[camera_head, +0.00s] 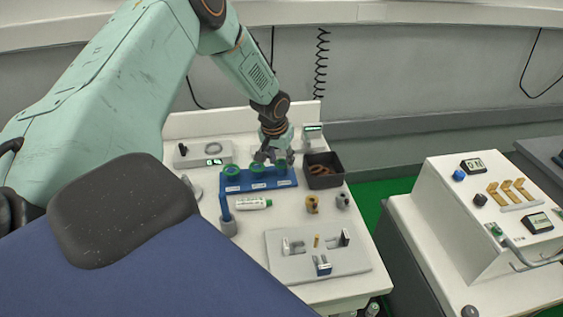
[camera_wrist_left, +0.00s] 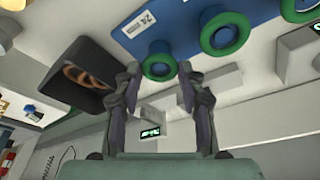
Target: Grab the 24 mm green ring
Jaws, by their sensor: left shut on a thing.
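A blue rack (camera_head: 258,185) with white labels stands on the white cart top and carries green rings in a row. The left ring (camera_head: 232,170) and middle ring (camera_head: 257,169) show clear of the gripper. My left gripper (camera_head: 273,158) reaches down at the rack's right end. In the left wrist view its fingertips (camera_wrist_left: 158,75) are shut on the end green ring (camera_wrist_left: 158,66), beside a label reading 24 (camera_wrist_left: 138,25). That ring is still at the rack, around a blue post. The fingers partly hide it in the head view. My right gripper is not in view.
A black bin (camera_head: 323,171) with brown rings stands just right of the gripper. A small display (camera_head: 313,132) stands behind.

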